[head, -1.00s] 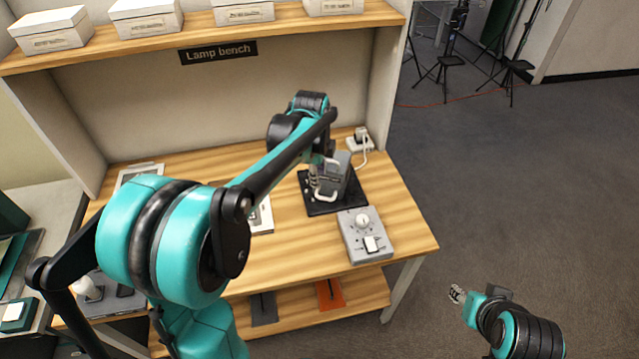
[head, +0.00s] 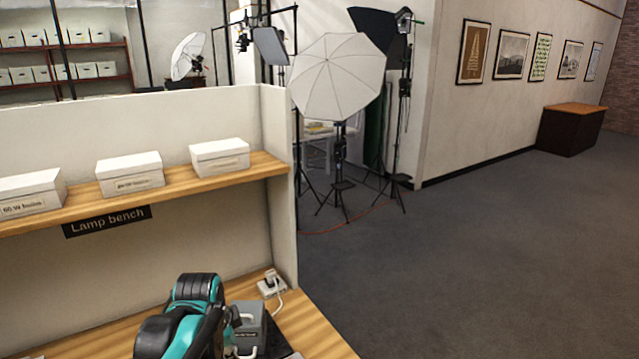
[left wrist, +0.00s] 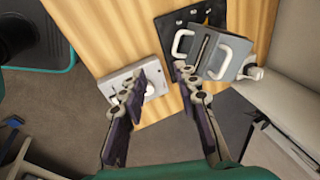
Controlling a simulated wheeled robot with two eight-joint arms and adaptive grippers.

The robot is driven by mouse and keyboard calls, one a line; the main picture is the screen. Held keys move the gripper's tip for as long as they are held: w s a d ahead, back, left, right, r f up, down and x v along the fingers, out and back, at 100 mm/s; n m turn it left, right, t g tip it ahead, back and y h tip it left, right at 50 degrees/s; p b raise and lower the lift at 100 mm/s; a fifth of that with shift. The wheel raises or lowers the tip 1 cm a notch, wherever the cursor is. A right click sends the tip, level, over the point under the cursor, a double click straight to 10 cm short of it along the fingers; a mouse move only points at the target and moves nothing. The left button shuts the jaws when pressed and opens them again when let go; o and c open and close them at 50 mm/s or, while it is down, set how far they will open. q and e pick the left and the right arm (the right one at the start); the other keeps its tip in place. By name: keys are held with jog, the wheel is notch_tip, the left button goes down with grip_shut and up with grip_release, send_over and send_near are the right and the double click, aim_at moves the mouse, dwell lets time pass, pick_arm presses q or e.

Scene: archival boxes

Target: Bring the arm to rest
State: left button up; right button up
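My left arm (head: 185,318) rises at the bottom of the head view over the lamp bench; its gripper is hidden there. A grey block with white handles (left wrist: 215,52) stands on a black mat (left wrist: 178,20), just beyond the right finger. It also shows partly in the head view (head: 250,322). A pale switch box (left wrist: 118,80) lies beside the left finger, partly covered by it. My right gripper is in neither current view.
The lamp bench shelf (head: 180,188) carries several white boxes, including one at its right end (head: 219,158). A white socket (head: 270,284) with a cable sits at the bench's back corner. Umbrella lights on stands (head: 336,80) are behind. Open grey floor (head: 460,250) lies to the right.

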pick_arm(q)
jog(key=s+d+f+n+t, duration=0.1)
jog(key=s+n, duration=0.5)
jog(key=s, duration=0.1)
jog(key=s+d+f+n+t, duration=0.2)
jog(key=s+n, duration=0.4)
jog(key=s, duration=0.1)
jog(key=shift+s+t, duration=0.3)
jog(key=shift+s, duration=0.1)
jog(key=shift+d+f, duration=0.1)
dwell(1.6)
